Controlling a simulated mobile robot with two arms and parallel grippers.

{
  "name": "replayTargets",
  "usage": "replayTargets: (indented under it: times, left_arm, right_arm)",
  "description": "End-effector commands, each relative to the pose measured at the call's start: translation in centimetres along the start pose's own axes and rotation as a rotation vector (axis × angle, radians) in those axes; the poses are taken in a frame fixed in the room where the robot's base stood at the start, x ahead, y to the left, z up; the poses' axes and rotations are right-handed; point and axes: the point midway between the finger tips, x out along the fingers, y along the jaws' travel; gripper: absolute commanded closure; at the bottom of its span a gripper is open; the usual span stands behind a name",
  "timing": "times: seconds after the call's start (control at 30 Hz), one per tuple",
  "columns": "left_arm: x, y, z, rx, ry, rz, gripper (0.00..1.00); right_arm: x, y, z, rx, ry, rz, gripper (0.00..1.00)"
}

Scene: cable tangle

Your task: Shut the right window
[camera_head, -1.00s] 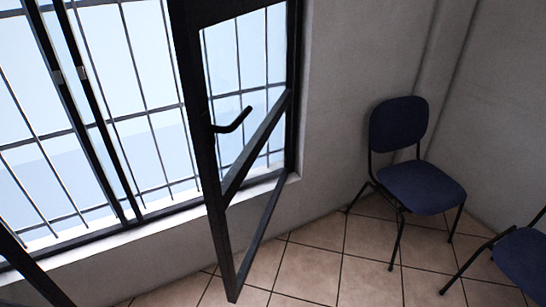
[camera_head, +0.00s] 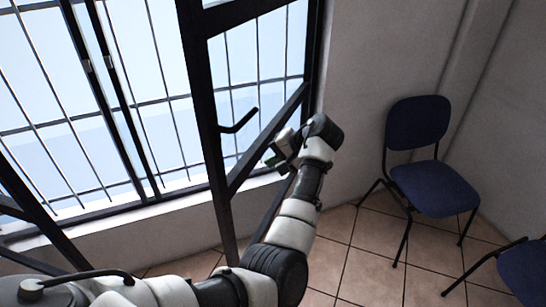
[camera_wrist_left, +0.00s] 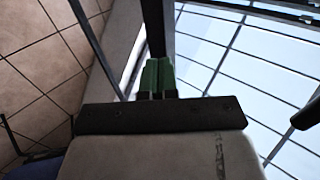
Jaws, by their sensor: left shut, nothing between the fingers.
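The right window (camera_head: 206,125) is a dark-framed sash standing open, swung into the room, its free vertical edge towards me. Its black lever handle (camera_head: 238,121) sticks out to the right of that edge. My left gripper (camera_head: 272,155) is to the right of the handle, by the sash's slanting lower rail, pointing left. In the left wrist view its green fingers (camera_wrist_left: 157,76) are together with nothing between them, and a dark frame bar (camera_wrist_left: 155,28) shows just beyond them. I cannot tell whether they touch the frame. My right gripper is out of view.
A second dark sash (camera_head: 40,222) stands open at the lower left. Barred panes lie behind the sill (camera_head: 130,218). A blue chair (camera_head: 432,187) stands by the right wall, and another chair (camera_head: 525,272) is at the lower right. Tiled floor (camera_head: 370,270) lies between.

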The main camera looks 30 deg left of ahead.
Motion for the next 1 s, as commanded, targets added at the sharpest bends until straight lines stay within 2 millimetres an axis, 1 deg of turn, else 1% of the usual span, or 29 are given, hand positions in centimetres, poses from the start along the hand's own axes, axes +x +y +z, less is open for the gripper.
replayTargets:
  times: [0.03,0.1,0.3,0.37,0.4,0.43,0.6,0.73,1.0]
  left_arm:
    - [0.9,-0.2,0.1,0.002,-0.004,-0.002,1.0]
    - [2.4,-0.2,0.1,0.004,-0.004,-0.001,1.0]
    - [6.8,-0.2,0.0,0.004,-0.002,-0.001,1.0]
    - [7.9,-0.1,0.0,0.003,-0.002,-0.001,1.0]
    - [8.2,-1.0,0.0,0.0,0.0,-0.002,1.0]
    - [8.5,-1.3,0.0,0.0,0.0,-0.002,1.0]
    - [10.0,-2.4,0.0,0.002,0.001,0.0,1.0]
    - [10.6,-2.6,0.0,0.003,0.001,0.0,1.0]
    - [10.7,-2.6,0.0,0.003,0.002,0.0,1.0]
  right_arm:
    - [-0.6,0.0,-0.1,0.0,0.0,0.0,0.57]
    - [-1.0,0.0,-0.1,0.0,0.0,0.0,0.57]
    - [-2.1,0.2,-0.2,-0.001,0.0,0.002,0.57]
    - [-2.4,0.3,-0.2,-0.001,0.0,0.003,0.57]
    - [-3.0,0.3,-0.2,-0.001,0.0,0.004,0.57]
    - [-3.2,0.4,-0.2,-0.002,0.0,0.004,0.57]
    - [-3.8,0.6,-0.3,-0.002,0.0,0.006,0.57]
    - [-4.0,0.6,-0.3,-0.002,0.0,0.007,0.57]
    - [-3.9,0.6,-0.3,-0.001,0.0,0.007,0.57]
